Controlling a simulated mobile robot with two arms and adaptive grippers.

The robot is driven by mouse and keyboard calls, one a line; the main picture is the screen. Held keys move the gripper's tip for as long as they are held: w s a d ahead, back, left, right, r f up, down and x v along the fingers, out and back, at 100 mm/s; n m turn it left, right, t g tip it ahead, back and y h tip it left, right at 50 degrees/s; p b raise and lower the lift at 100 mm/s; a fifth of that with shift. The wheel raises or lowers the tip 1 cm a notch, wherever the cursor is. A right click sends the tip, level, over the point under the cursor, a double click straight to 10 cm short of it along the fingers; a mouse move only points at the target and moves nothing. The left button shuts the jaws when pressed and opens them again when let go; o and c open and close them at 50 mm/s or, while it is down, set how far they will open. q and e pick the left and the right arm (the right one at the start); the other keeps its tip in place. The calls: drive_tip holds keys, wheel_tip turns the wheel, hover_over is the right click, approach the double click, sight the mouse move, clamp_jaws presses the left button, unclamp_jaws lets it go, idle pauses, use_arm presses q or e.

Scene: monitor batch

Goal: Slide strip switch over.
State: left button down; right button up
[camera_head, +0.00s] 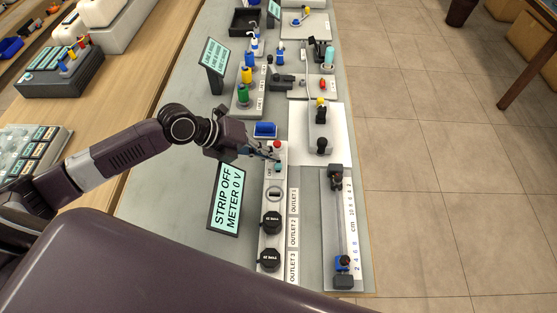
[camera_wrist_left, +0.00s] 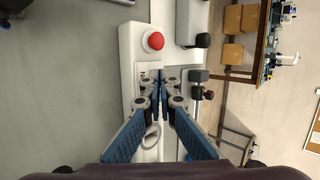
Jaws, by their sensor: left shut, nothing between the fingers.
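The white power strip (camera_head: 264,240) runs along the bench, with a red button (camera_head: 277,144) at its far end. It also shows in the left wrist view (camera_wrist_left: 128,60), with the red button (camera_wrist_left: 155,41). My left gripper (camera_head: 272,157) is over the strip's switch end, just nearer than the red button. In the left wrist view my left gripper (camera_wrist_left: 163,82) has its fingertips together with nothing between them. The fingertips cover the switch area, so the slider and any contact are hidden. A display (camera_head: 228,197) reads "STRIP OFF METER 0 V". My right gripper is not in view.
Black plugs sit at outlet 2 (camera_head: 271,222) and outlet 3 (camera_head: 269,260); outlet 1 (camera_head: 274,193) looks empty. Bare bench shows left of the strip.

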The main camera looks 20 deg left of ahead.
use_arm(q)
wheel_tip(320, 180, up, 6)
drive_tip(key=a+p, duration=0.2)
drive_tip(key=shift+s+f+p, duration=0.15)
drive_tip(key=shift+s+p, duration=0.15)
drive_tip(key=shift+p, duration=0.05)
idle(0.4)
drive_tip(key=shift+d, duration=0.1)
